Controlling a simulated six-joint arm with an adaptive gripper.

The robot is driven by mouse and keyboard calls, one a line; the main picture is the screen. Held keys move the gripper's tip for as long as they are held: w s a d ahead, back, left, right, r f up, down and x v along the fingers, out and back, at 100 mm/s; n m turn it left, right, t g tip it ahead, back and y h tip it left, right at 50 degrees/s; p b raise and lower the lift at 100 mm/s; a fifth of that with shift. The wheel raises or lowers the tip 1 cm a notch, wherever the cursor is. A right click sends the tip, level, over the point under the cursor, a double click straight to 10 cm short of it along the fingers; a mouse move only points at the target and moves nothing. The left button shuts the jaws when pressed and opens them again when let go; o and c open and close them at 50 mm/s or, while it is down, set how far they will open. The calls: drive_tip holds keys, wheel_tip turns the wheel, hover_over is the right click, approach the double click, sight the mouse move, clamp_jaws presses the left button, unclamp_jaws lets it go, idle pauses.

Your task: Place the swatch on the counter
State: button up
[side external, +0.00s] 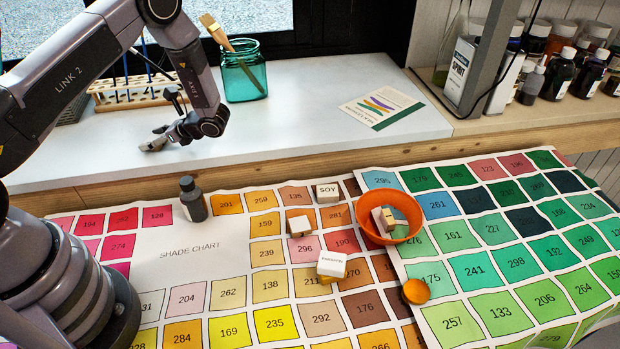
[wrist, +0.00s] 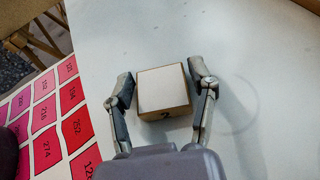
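A small block with a pale top and wooden sides (wrist: 163,88), with part of a dark digit on its near side, sits between the fingers of my gripper (wrist: 162,85) in the wrist view. It appears to rest on the white counter (side external: 300,100). My gripper is open, its fingers on either side of the block with narrow gaps showing. In the side view my gripper (side external: 160,138) is low over the counter's left part, and the block is largely hidden by it. I cannot tell for sure that this block is the swatch.
A teal jar with brushes (side external: 243,75), a wooden rack (side external: 130,101) and a printed card (side external: 382,107) stand or lie on the counter. In front are shade charts (side external: 190,250), an orange bowl (side external: 405,215), a dark bottle (side external: 193,199) and several small blocks. The middle of the counter is clear.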

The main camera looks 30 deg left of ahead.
drive_tip(key=shift+o, duration=0.8)
drive_tip(key=shift+r, duration=0.1)
drive_tip(key=v, duration=1.1)
drive_tip(key=shift+w+d+r, duration=0.1)
drive_tip(key=shift+w, duration=0.05)
drive_tip(key=shift+d+r, duration=0.2)
drive_tip(key=shift+r, duration=0.05)
drive_tip(key=s+d+r+n+t+h, duration=0.1)
drive_tip(key=s+d+r+n+h, duration=0.2)
drive_tip(key=r, duration=0.6)
drive_tip(key=s+d+r+n+t+h, duration=0.1)
drive_tip(key=s+r+n+h, duration=0.35)
drive_tip(key=r, duration=0.55)
drive_tip(key=s+d+r+n+t+h, duration=0.2)
drive_tip(key=s+d+r+n+t, duration=0.1)
drive_tip(key=s, duration=0.5)
drive_tip(key=s+d+r+n+t+h, duration=0.3)
drive_tip(key=s+r+t, duration=0.2)
drive_tip(key=s, duration=0.4)
drive_tip(key=shift+d+t, duration=0.3)
drive_tip(key=shift+d, duration=0.1)
drive_tip(key=shift+r, duration=0.15)
